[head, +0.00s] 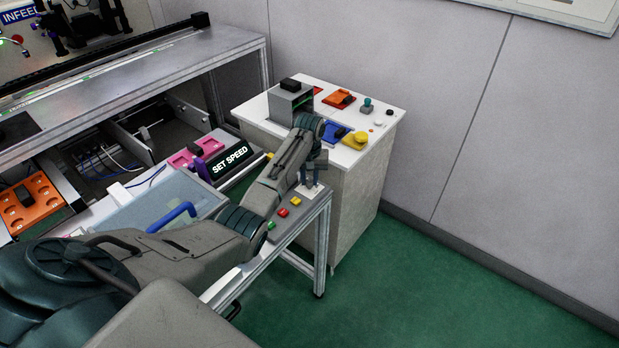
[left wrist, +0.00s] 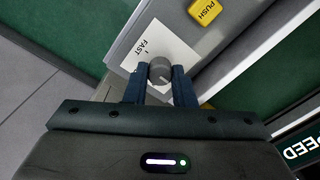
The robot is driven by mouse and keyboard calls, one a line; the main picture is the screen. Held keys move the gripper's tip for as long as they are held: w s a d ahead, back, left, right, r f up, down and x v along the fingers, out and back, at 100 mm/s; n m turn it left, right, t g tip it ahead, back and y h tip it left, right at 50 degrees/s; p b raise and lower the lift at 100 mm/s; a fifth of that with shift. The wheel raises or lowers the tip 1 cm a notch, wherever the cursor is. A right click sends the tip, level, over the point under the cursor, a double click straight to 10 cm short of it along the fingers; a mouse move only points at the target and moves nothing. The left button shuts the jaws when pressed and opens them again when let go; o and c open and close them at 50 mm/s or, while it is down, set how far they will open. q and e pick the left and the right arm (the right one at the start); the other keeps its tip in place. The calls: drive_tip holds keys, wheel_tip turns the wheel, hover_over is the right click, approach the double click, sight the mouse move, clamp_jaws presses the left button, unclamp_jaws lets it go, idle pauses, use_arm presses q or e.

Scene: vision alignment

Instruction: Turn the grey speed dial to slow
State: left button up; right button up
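In the left wrist view, the grey speed dial (left wrist: 160,70) sits on a white label plate (left wrist: 163,43) marked FAST. A short tick mark shows beside that word; no other word on the plate is readable. My left gripper (left wrist: 160,77) has one blue-grey finger on each side of the dial, with no clear gap left. In the head view, my left gripper (head: 312,182) points down at the white plate (head: 307,191) at the right end of the grey control strip. The dial is hidden there by the fingers. My right gripper is not in view.
Yellow (head: 296,201), red (head: 283,212) and green (head: 271,225) buttons line the strip near my left arm. A SET SPEED sign (head: 230,160) stands behind it. A white cabinet (head: 345,200) with coloured fixtures stands behind the gripper. Green floor is free at right.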

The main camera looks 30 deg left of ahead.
use_arm(q)
clamp_jaws()
drive_tip(key=shift+r+m+p, duration=0.2)
drive_tip(key=shift+m+p, duration=0.6)
drive_tip(key=m+p, duration=0.2)
drive_tip(key=m, duration=0.1)
drive_tip(key=m+p, duration=0.1)
drive_tip(key=m, duration=0.2)
drive_tip(key=shift+m+p, duration=0.4)
drive_tip(key=shift+f+m+p, duration=0.1)
drive_tip(key=shift+m+p, duration=0.35)
drive_tip(key=shift+m, duration=1.15)
